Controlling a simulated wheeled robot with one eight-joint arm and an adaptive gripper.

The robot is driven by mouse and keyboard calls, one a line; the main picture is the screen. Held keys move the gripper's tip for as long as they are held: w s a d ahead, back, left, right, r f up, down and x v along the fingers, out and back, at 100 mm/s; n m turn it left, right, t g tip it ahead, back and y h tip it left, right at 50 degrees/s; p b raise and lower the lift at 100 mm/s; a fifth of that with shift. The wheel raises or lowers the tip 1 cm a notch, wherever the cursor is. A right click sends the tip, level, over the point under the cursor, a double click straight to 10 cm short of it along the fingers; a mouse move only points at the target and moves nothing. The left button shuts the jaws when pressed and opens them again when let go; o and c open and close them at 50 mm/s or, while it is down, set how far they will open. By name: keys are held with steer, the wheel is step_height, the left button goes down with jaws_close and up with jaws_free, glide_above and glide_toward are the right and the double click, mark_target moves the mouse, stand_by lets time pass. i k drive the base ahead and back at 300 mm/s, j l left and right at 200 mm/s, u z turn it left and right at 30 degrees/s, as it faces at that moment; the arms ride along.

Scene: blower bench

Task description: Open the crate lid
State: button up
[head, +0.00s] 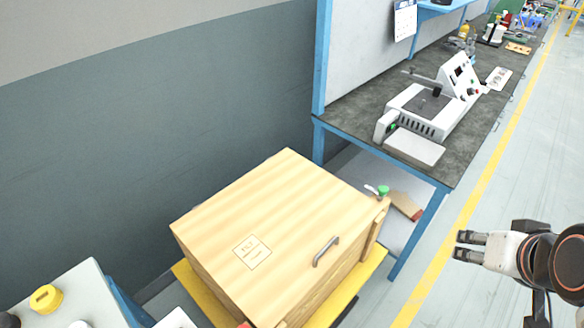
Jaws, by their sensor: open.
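A grey bar handle (326,252) sits on the lid near the right front edge. My gripper (459,245) is at the right, clear of the crate and pointing left towards it. It is open, with nothing between its fingers.
The crate rests on a yellow base (366,276). A blue-framed workbench (350,121) with a white machine (440,105) stands behind it. A small table (82,290) with a yellow round item (45,298) is at the lower left. Floor (440,215) is clear between crate and gripper.

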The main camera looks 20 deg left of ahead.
mark_target(266, 239)
steer(key=u, duration=2.05)
steer(key=k+l+u, duration=0.1)
steer(key=i+j+z, duration=0.1)
